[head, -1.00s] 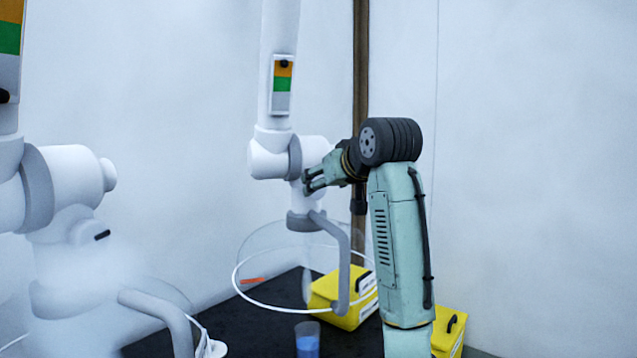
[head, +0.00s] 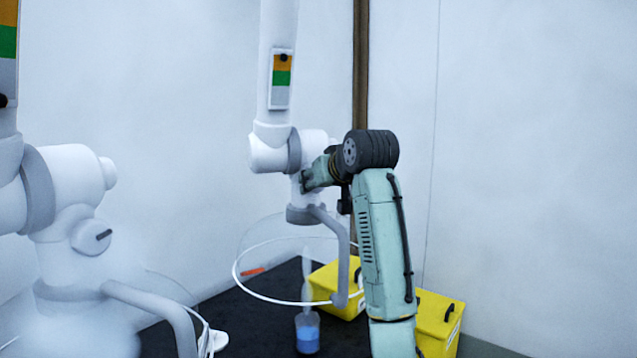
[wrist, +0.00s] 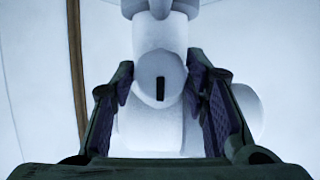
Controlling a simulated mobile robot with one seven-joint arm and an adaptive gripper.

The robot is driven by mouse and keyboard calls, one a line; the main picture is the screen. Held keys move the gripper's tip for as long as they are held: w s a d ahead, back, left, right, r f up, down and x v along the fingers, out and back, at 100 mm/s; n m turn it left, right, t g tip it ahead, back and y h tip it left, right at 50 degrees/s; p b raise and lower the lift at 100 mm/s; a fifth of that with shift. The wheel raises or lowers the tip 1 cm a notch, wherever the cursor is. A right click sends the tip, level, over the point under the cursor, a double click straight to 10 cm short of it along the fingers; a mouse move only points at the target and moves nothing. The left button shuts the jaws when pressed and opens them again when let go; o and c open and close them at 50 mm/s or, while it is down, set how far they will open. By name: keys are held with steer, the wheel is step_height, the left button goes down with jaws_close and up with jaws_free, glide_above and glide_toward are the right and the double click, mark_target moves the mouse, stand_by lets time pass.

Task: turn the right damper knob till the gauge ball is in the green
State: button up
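The right damper knob (wrist: 150,75) is a round white disc with a black mark, upright in the wrist view. It sits on the right white extraction arm (head: 268,152). My gripper (head: 305,181) is at the knob and hides most of it in the head view. In the wrist view my gripper (wrist: 160,100) is open, one finger on each side of the knob, with gaps visible. The right gauge (head: 281,80) has an orange band above green above grey. Its black ball (head: 283,58) is in the orange band.
A left extraction arm (head: 70,175) has its own knob (head: 90,237) and gauge (head: 8,45). Below the right arm's clear hood are a beaker with blue liquid (head: 307,335) and yellow boxes (head: 335,282) on a black bench (head: 245,325). Pale vapour hangs at the lower left.

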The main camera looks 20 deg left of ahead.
steer(key=c, duration=0.7)
steer(key=shift+o, duration=0.2)
steer(key=m+g+y, duration=0.1)
steer(key=m+y, duration=0.1)
steer(key=m, duration=0.1)
steer(key=shift+d, duration=0.1)
steer(key=o, duration=1.2)
steer(key=shift+c, duration=0.2)
steer(key=v, duration=1.2)
steer(key=shift+r, duration=0.2)
